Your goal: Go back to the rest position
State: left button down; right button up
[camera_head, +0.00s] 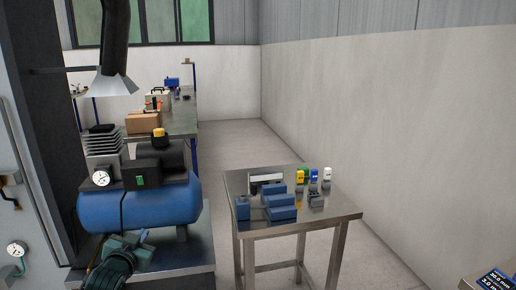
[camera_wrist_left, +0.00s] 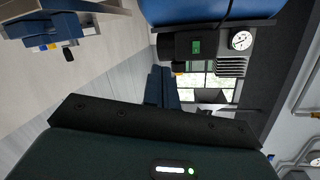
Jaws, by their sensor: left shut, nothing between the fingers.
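My left gripper (camera_head: 143,236) is at the bottom left of the head view, in front of the blue compressor tank (camera_head: 140,207). Its fingers are together with nothing between them. In the left wrist view the closed dark blue fingers (camera_wrist_left: 162,87) point away from the camera, with the room upside down behind them. They appear apart from the tank. My right gripper is in neither view.
A long bench (camera_head: 180,122) with a cardboard box (camera_head: 143,122) is behind. Open floor (camera_head: 228,146) lies between bench and wall.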

pick_arm(q)
jog(key=s+d+f+g+h, duration=0.1)
jog(key=s+d+f, duration=0.4)
jog(key=s+f, duration=0.25)
jog(key=s+d+f+g+h, duration=0.1)
jog(key=s+d+f+g, duration=0.1)
jog(key=s+d+f, duration=0.45)
jog(key=s+d+f+g+h, duration=0.1)
jog(key=s+d+f, duration=0.1)
jog(key=s, duration=0.8)
jog(key=s+d+f+g+h, duration=0.1)
jog(key=s+d+f, duration=0.1)
jog(key=s, duration=0.9)
jog(key=shift+d, duration=0.7)
